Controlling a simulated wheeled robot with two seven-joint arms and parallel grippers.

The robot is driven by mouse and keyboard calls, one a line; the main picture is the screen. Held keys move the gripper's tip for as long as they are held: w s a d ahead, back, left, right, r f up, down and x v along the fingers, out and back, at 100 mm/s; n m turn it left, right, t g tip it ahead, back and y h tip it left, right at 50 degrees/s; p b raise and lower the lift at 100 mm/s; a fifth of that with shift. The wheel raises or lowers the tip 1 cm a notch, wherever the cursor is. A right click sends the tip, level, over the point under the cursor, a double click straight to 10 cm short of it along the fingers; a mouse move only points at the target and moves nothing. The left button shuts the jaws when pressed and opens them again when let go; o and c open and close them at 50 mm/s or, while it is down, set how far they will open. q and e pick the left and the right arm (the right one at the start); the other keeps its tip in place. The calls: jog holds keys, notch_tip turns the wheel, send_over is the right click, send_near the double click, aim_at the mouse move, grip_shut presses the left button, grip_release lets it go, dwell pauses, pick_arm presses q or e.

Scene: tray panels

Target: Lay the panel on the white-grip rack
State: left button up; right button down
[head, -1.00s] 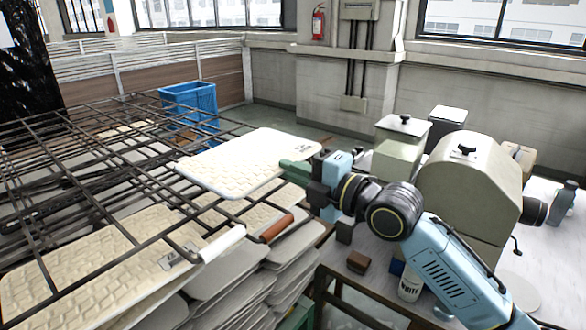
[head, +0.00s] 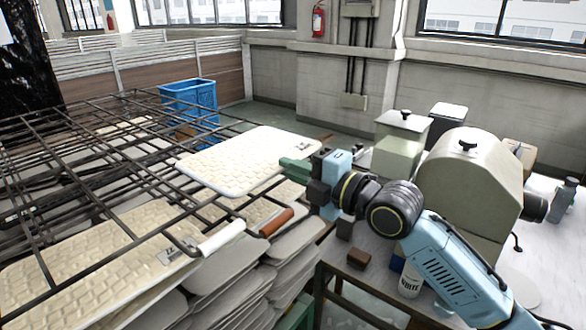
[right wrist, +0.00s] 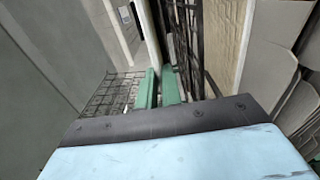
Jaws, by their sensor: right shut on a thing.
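A cream panel with a woven-pattern face (head: 235,165) is held out level by my right gripper (head: 295,168), whose green fingers are shut on its right edge. In the right wrist view a pale strip (right wrist: 147,35), apparently this panel edge-on, runs to the green fingers (right wrist: 159,88). The panel is over the far right part of the dark wire racks, apparently above the bars; the gap is hard to judge. The white grip (head: 222,238) is on the near rack edge, left of a brown grip (head: 277,222). My left gripper is not seen.
Similar panels lie on the racks, one near the white grip (head: 85,255), with stacked panels (head: 245,275) below. A blue crate (head: 188,98) stands behind. A bench at right carries a domed grey machine (head: 470,185), a white can (head: 410,282) and small brown blocks (head: 358,260).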

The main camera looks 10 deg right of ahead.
dwell(0.3)
jog(key=c, duration=1.5)
grip_release()
jog(key=shift+f+b, duration=0.4)
jog(key=shift+f, duration=0.05)
jog(key=v, duration=0.7)
dwell(0.5)
